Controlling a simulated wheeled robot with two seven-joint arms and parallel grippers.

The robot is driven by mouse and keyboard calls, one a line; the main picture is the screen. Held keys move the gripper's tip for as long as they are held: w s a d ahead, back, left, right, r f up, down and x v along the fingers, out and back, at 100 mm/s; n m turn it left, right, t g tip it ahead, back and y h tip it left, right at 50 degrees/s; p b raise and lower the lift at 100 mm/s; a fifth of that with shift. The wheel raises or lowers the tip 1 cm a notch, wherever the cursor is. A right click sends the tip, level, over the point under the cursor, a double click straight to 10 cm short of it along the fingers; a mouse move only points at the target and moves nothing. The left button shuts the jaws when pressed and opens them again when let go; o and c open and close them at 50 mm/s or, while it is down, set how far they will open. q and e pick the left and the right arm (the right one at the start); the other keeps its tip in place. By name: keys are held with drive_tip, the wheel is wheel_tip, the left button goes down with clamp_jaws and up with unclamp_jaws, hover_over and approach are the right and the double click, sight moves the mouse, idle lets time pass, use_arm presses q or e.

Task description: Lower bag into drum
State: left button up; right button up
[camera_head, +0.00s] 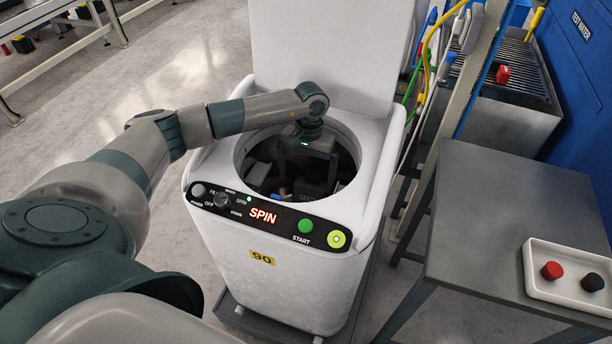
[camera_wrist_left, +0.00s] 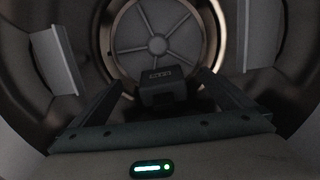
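The drum (camera_head: 345,165) is the round dark metal tub inside the white top-loading machine, and its lid stands open. In the left wrist view the drum (camera_wrist_left: 215,45) shows a round ribbed plate at its bottom and grey fins on its wall. My left gripper (camera_head: 308,165) reaches down into the drum opening. In the left wrist view its two fingers (camera_wrist_left: 160,88) stand apart. A small dark block-like thing with pale lettering, perhaps the bag (camera_wrist_left: 162,92), lies between and beyond the fingers, with gaps on both sides. My right gripper is out of view.
The machine's front panel (camera_head: 265,215) has knobs, a lit red SPIN display and a green START button (camera_head: 305,226). A grey table (camera_head: 480,225) at right holds a white box with red and black buttons (camera_head: 570,278). Hoses and a rack stand close behind it.

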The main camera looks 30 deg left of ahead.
use_arm(q)
wheel_tip(320, 180, up, 17)
drive_tip(key=w+b, duration=0.2)
drive_tip(key=b, duration=0.1)
drive_tip(key=shift+a+r, duration=0.2)
drive_tip(key=shift+a, duration=0.05)
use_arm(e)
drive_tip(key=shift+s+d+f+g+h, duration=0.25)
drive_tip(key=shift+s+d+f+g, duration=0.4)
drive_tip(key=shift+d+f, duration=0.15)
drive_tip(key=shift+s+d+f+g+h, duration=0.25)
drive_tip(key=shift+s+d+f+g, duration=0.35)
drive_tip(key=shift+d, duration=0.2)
use_arm(q)
drive_tip(key=shift+r, duration=0.1)
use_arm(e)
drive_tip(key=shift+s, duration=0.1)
